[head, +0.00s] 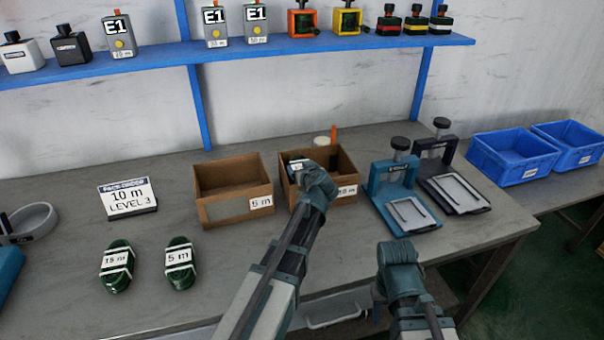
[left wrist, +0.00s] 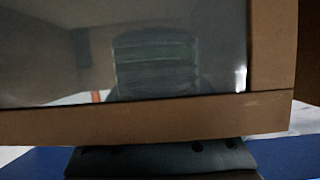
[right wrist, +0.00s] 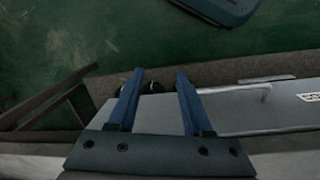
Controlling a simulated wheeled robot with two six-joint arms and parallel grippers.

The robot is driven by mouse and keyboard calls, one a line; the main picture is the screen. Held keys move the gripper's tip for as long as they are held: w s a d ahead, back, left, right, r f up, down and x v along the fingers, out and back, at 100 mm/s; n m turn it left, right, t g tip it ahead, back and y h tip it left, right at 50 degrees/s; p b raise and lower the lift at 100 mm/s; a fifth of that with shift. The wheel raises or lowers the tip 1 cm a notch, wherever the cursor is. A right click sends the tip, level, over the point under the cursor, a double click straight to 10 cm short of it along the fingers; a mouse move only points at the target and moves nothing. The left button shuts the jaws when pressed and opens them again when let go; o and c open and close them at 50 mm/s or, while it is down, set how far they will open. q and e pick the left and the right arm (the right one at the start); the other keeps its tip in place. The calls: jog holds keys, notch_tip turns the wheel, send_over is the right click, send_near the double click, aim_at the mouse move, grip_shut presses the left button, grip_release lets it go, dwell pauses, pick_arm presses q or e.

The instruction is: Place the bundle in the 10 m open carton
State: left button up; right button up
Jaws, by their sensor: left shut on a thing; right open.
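The 10 m open carton (head: 322,201) is a brown box near the middle of the bench, its label partly covered by my left arm. My left gripper (head: 308,170) reaches down over its opening and is shut on the bundle (head: 296,166), a dark green coil with a pale band, mostly hidden by the gripper. I cannot tell whether the bundle touches the carton floor. In the left wrist view a brown carton edge (left wrist: 150,123) crosses in front of a dim greenish striped shape. My right gripper (head: 398,258) is open and empty near the bench's front edge; its fingers (right wrist: 159,95) are apart.
A 5 m carton (head: 235,213) stands beside it on the left. Two green bundles, 15 m (head: 117,266) and 5 m (head: 180,263), lie in front of a 10 m, level 3 sign (head: 128,198). Clamp devices (head: 404,195) stand right, blue bins (head: 513,158) beyond.

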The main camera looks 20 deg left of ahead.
pick_arm(q)
jog(key=shift+r, duration=0.1)
jog(key=shift+s+f+b, duration=0.15)
jog(key=shift+f+b, duration=0.3)
jog(key=shift+b, duration=0.05)
jog(key=shift+f, duration=0.1)
jog(key=shift+s, duration=0.1)
jog(key=o, duration=1.4)
